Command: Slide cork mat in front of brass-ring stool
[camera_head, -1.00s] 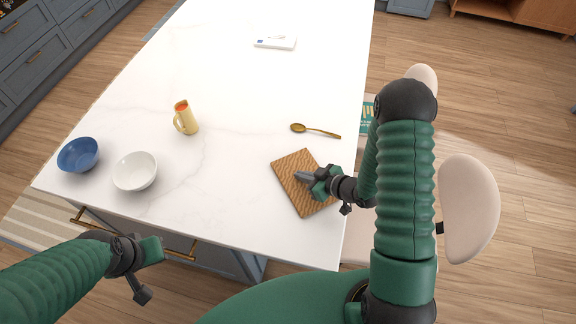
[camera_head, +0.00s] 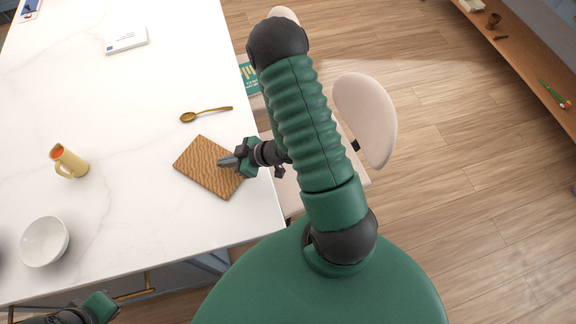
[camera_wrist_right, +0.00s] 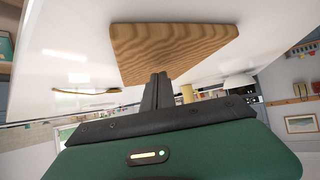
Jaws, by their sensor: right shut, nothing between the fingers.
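The cork mat (camera_head: 200,172), brown with a wavy grain, lies flat on the white table near its right edge. In the right wrist view the mat (camera_wrist_right: 170,45) is just beyond my fingers. My right gripper (camera_head: 228,162) is shut and empty, its tips over or against the mat's right part; I cannot tell if they press on it. In the wrist view its shut fingers (camera_wrist_right: 158,92) meet the mat's near edge. Cream stools (camera_head: 365,118) stand along the table's right side, partly behind my arm; no brass ring shows. My left gripper (camera_head: 100,306) is at the bottom left, its fingers unclear.
A yellow jug (camera_head: 70,163) and a white bowl (camera_head: 44,242) stand at the left. A white box (camera_head: 127,40) lies farther back. The white table (camera_head: 130,100) is clear between them.

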